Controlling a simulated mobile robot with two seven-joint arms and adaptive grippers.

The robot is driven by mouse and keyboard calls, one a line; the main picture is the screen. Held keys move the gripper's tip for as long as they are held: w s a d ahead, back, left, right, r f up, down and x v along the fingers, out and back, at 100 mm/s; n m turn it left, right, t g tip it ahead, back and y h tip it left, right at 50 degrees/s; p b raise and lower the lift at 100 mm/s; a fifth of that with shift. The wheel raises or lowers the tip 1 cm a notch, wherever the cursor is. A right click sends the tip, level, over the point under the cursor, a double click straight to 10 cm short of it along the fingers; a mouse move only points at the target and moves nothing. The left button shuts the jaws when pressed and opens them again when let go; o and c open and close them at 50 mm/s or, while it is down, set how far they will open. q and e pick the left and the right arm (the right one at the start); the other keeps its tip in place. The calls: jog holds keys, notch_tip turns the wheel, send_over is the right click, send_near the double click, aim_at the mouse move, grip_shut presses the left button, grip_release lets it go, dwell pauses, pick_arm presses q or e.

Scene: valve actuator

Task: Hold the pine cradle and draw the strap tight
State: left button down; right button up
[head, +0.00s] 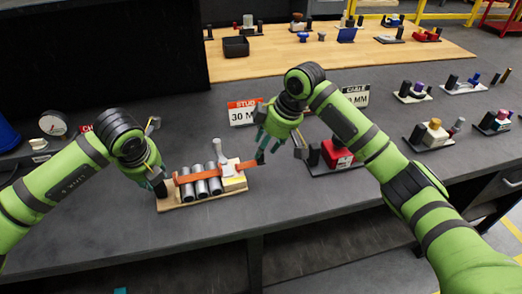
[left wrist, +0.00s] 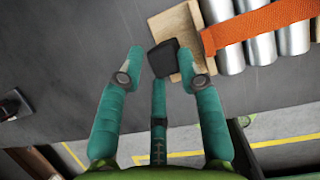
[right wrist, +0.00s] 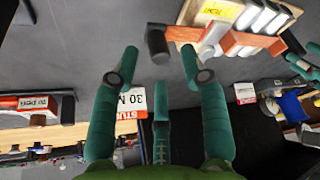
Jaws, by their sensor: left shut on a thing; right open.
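The pine cradle (head: 172,206) rests on the dark bench and bears several grey metal cylinders (head: 201,188) side by side. An orange strap (head: 213,172) runs across them through a pale buckle block with a raised white lever (head: 220,152). My left gripper (head: 155,180) is shut on the black grip block (left wrist: 163,58) at the cradle's left end. My right gripper (head: 263,143) is open at the strap's right end. The dark end piece (right wrist: 157,42) of the strap lies near its fingertips in the right wrist view; contact is unclear.
A red STUD sign (head: 244,111) stands behind the cradle. A red block on a dark base (head: 336,155) sits to the right, with several small fixtures beyond. A gauge (head: 53,122) is at the left. Bench in front of the cradle is clear.

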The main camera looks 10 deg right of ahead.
jog(key=shift+x, duration=1.8)
grip_shut()
